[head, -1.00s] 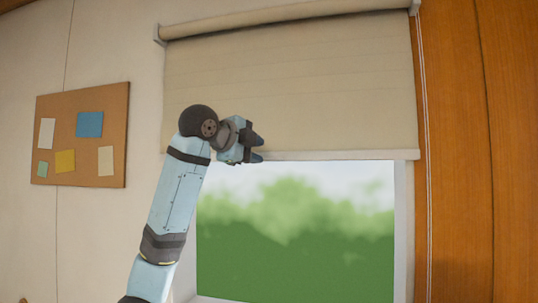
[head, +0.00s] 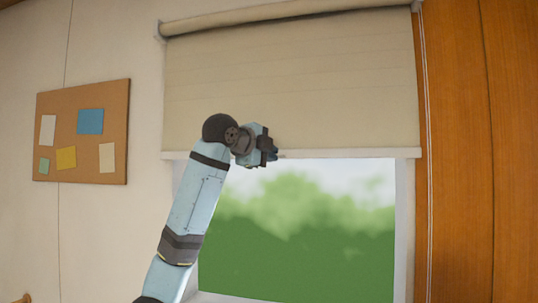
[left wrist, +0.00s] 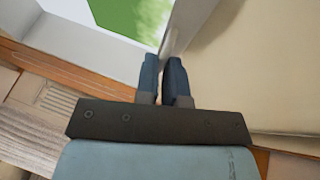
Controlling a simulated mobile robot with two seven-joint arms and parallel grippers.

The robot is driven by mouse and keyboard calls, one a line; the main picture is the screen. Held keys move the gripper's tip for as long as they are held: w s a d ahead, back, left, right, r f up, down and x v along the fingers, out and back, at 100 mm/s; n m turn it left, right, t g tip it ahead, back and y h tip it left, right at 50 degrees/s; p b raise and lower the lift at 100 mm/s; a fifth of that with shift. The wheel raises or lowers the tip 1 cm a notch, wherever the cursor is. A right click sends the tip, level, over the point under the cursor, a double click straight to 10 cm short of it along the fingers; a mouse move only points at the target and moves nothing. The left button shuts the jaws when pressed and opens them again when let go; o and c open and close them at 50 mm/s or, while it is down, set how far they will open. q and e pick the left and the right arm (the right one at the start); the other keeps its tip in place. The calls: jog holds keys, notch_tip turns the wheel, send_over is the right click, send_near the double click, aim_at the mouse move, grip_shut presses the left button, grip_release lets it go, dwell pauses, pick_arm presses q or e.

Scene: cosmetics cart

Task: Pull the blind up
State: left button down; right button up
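The beige roller blind (head: 340,90) hangs over the upper part of the window. Its pale bottom bar (head: 360,153) runs across about halfway down the window. My left gripper (head: 273,151) is at this bar, left of its middle. In the left wrist view its two dark blue fingers (left wrist: 163,78) stand close together with a narrow gap, and the bar (left wrist: 185,25) runs in between their tips. The gripper looks shut on the bar. The blind's cloth (left wrist: 270,70) fills the right of that view. My right gripper is not in view.
The lower window (head: 300,235) shows greenery outside. A thin pull cord (head: 428,170) hangs at the right beside a wooden panel (head: 470,150). A cork board (head: 118,130) with several notes is on the left wall.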

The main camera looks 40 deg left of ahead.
pick_arm(q)
jog(key=p, duration=1)
send_near(281, 116)
jog(key=x, duration=0.4)
jog(key=shift+w+f, duration=0.1)
jog(key=shift+w, duration=0.15)
notch_tip(281, 116, up, 10)
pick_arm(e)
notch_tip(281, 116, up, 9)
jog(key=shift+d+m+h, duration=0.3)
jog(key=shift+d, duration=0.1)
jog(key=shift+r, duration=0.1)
pick_arm(q)
jog(key=c, duration=1.2)
grip_release()
jog(key=shift+w, duration=0.1)
jog(key=shift+c, duration=0.2)
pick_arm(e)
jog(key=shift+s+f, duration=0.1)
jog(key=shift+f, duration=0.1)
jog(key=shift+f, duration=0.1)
